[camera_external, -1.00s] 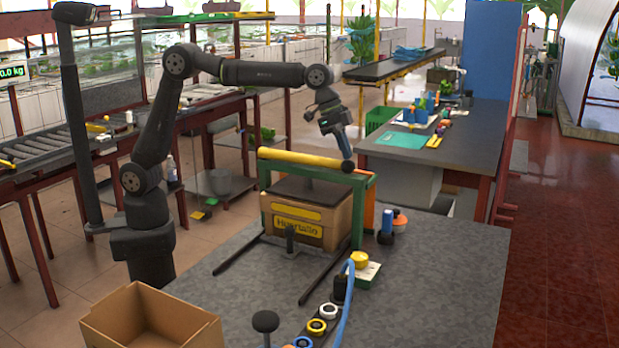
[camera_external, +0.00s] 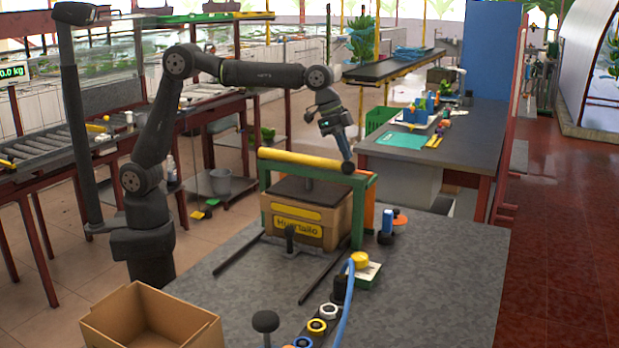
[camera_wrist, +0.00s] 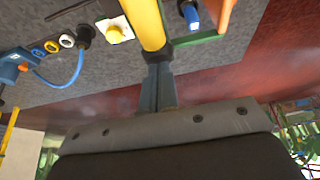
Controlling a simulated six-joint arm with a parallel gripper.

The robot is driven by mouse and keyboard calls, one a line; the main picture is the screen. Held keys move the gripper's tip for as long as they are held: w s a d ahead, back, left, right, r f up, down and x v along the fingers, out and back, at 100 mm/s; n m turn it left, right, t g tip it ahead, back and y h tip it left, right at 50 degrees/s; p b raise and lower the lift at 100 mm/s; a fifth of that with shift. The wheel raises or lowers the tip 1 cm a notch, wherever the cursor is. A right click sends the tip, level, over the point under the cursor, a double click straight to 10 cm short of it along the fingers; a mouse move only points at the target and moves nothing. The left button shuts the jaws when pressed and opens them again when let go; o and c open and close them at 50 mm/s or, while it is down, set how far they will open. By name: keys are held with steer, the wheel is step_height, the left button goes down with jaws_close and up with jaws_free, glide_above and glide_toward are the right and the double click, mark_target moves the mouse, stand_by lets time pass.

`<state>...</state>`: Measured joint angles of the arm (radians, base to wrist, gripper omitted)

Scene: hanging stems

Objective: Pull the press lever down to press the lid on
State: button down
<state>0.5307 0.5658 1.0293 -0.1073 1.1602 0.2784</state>
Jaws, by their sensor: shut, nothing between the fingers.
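The press has a green frame (camera_external: 357,212) with a thick yellow bar (camera_external: 298,158) across its top, which looks like the lever. A cardboard box (camera_external: 333,222) with a dark top and a yellow label stands inside the frame. My gripper (camera_external: 347,158) is shut and empty at the right end of the bar, by its dark tip. In the wrist view my shut fingers (camera_wrist: 158,88) sit right at the end of the yellow bar (camera_wrist: 146,22); I cannot tell whether they touch. The lid's fit is not clear.
An open empty carton (camera_external: 150,320) stands at the front left. The grey tabletop (camera_external: 440,290) to the right is clear.

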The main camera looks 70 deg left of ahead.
steer(key=shift+f, duration=0.5)
stand_by(0.9)
step_height(320, 180, up, 8)
steer(key=shift+r, duration=0.15)
stand_by(0.7)
stand_by(1.3)
